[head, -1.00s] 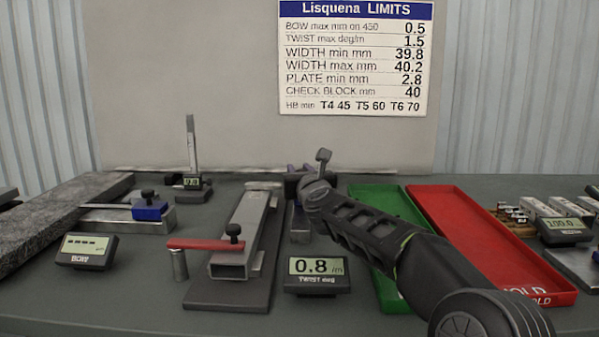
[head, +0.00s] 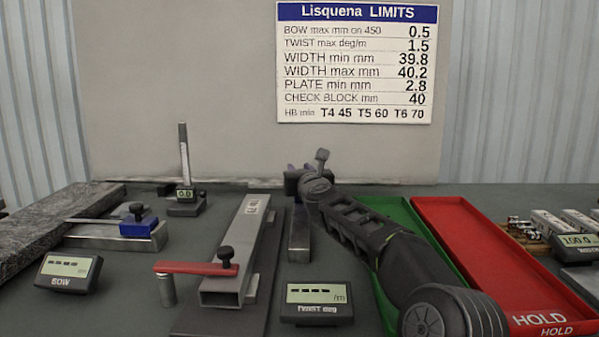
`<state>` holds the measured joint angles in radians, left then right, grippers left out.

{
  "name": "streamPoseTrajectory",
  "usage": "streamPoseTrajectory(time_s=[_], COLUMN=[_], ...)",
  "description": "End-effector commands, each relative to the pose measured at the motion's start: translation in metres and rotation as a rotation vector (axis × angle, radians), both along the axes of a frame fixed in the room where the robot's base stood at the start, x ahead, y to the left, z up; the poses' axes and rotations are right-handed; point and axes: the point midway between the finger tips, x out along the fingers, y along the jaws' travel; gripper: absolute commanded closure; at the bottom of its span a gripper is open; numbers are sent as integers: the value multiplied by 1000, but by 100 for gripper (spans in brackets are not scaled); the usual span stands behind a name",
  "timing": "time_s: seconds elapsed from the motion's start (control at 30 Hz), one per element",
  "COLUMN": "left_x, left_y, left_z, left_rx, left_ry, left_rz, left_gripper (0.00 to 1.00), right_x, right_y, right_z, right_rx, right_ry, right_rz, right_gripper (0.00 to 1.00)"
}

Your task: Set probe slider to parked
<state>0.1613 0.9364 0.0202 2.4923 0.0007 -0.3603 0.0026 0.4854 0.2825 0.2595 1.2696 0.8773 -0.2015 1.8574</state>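A blue slider block with a black knob (head: 138,224) sits on a metal bar (head: 105,238) at the left. A second steel bar (head: 299,235) runs away from me, right of the metal channel. At its far end a dark and bluish-purple part (head: 293,178) is partly covered by my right gripper (head: 300,183). Which of these is the probe slider, and any parked mark, I cannot tell. My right arm reaches in from the lower right; its fingers are too small and hidden to read. The twist display (head: 318,294) shows dashes. My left gripper is not in view.
The channel (head: 236,250) has a red lever (head: 195,268) across its near end. A bow display (head: 68,270) and upright gauge (head: 186,180) stand at left. A green tray (head: 392,208) lies partly under my arm, beside a red HOLD tray (head: 480,240).

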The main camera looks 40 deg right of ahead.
Motion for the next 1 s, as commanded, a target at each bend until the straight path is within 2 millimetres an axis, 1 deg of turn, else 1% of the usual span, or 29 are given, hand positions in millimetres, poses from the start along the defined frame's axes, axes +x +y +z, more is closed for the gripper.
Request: streamPoseTrajectory(time_s=[0.03, 0.2, 0.47, 0.57, 0.73, 1.0], left_x=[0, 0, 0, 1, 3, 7], left_y=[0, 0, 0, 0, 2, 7], left_z=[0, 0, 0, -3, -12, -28], left_rx=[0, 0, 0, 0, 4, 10], left_ry=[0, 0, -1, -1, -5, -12], left_rz=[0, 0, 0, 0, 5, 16], left_gripper=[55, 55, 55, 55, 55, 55], right_x=[0, 0, 0, -3, -19, -58], right_y=[-1, 0, 1, 2, 9, 26], right_z=[0, 0, -1, -1, -3, -2], right_rx=[0, 0, 0, 0, -1, -1], right_ry=[0, 1, 1, 1, 0, 0], right_rz=[-1, 0, 1, 1, 1, 1], right_gripper=[66, 52, 52, 52, 52, 52])
